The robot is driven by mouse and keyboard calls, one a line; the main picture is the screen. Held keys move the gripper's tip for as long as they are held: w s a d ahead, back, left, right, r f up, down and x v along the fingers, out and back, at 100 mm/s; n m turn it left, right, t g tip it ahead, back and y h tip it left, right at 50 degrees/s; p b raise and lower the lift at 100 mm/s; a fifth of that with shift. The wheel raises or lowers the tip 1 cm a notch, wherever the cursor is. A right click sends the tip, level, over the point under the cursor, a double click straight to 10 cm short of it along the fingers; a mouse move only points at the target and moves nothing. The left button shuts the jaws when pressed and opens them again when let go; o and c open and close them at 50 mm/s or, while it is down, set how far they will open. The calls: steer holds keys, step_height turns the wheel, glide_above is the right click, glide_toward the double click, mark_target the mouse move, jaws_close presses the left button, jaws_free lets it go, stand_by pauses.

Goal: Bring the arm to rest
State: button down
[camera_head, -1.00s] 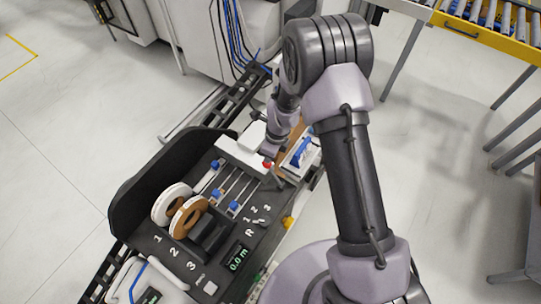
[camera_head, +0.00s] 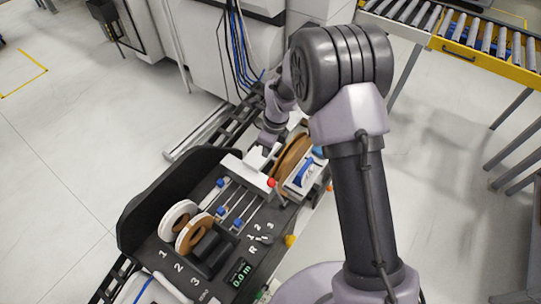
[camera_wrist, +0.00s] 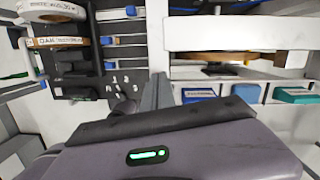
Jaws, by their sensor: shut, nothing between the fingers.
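My arm is purple-grey and black, and it arches over the dark console (camera_head: 150,215) in the head view. Its wrist end points down near the white block with the red knob (camera_head: 271,183); the fingertips are hidden there. In the wrist view my gripper (camera_wrist: 157,88) shows as narrow grey fingers, closed together and empty, above the black edge of its purple body with a green light. The fingers appear beside the white block (camera_wrist: 235,34). I cannot tell from this view how high they are.
A white roll (camera_head: 172,216) and a brown banding roll (camera_head: 190,240) stand in console slots. Large brown discs (camera_head: 290,155) stand behind the white block. Blue cables (camera_head: 237,55) hang from a machine at the back. A yellow-edged roller conveyor (camera_head: 490,62) is at upper right. Floor at left is clear.

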steer(key=shift+w, duration=0.1)
stand_by(0.3)
steer(key=s+d+r+n+t+b, duration=0.3)
steer(key=s+d+r+n+b, duration=0.4)
steer(key=s+r+n+b, duration=0.5)
steer(key=s+d+f+n+t+b, duration=0.1)
steer(key=s+f+n+b, duration=0.1)
steer(key=s+b, duration=0.3)
steer(key=s+d+f+n+t+b, duration=0.1)
steer(key=s+d+f+n+b, duration=0.1)
steer(key=s, duration=0.8)
steer(key=f+n+b, duration=0.1)
steer(key=n+b, duration=0.1)
steer(key=b, duration=0.1)
steer(key=shift+f+n, duration=0.15)
steer(key=shift+n, duration=0.15)
steer(key=shift+s+d, duration=0.1)
steer(key=shift+s, duration=0.05)
